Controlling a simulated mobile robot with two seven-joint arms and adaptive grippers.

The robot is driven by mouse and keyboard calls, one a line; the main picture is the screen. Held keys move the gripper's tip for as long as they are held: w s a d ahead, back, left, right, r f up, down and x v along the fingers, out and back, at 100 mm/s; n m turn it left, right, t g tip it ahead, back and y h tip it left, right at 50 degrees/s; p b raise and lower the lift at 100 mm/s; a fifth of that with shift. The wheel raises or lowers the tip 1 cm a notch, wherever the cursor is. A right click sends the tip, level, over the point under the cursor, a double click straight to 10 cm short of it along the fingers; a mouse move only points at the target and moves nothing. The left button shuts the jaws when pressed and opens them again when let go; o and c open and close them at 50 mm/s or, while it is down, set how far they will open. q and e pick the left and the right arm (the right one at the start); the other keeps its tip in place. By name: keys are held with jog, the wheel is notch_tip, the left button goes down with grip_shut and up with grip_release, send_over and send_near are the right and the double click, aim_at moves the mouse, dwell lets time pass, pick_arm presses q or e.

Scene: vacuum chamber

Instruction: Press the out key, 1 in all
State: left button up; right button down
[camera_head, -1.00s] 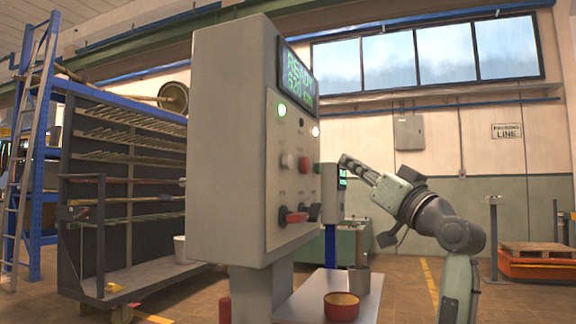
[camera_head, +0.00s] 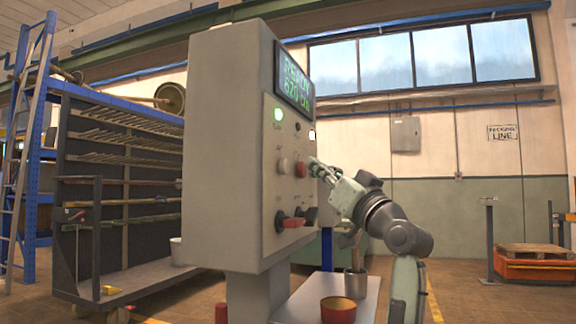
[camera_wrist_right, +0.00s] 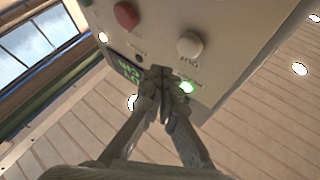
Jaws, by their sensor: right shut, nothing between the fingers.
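A grey control box (camera_head: 228,150) stands on a post, with a panel of keys on its right-hand face. A white round key (camera_head: 283,165) sits left of a red round key (camera_head: 302,169). In the wrist view the white key (camera_wrist_right: 190,44) has a small label that may read OUT; the red key (camera_wrist_right: 126,15) is also there. My right gripper (camera_head: 314,165) is shut and empty, in front of the panel beside the red key. In the wrist view its fingertips (camera_wrist_right: 163,82) overlap the panel near the green lamp (camera_wrist_right: 187,87); contact cannot be told. My left gripper is out of view.
A lit green display (camera_head: 294,82) tops the panel, its first line READY. A red-handled switch (camera_head: 291,220) and a dark knob (camera_head: 311,215) sit lower. A red-rimmed bowl (camera_head: 338,310) and metal cup (camera_head: 356,283) stand on a shelf below. A rod rack (camera_head: 120,190) stands left.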

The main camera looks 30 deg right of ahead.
aim_at(285, 167)
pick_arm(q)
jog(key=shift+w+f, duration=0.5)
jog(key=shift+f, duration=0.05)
pick_arm(e)
jog(key=shift+w+a, duration=0.8)
jog(key=shift+w, duration=0.15)
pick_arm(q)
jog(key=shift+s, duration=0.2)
pick_arm(e)
jog(key=shift+w+a, duration=0.1)
pick_arm(q)
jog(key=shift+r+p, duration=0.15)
jog(key=shift+p, duration=0.15)
pick_arm(e)
jog(key=shift+w+a, duration=0.15)
jog(key=shift+w, duration=0.05)
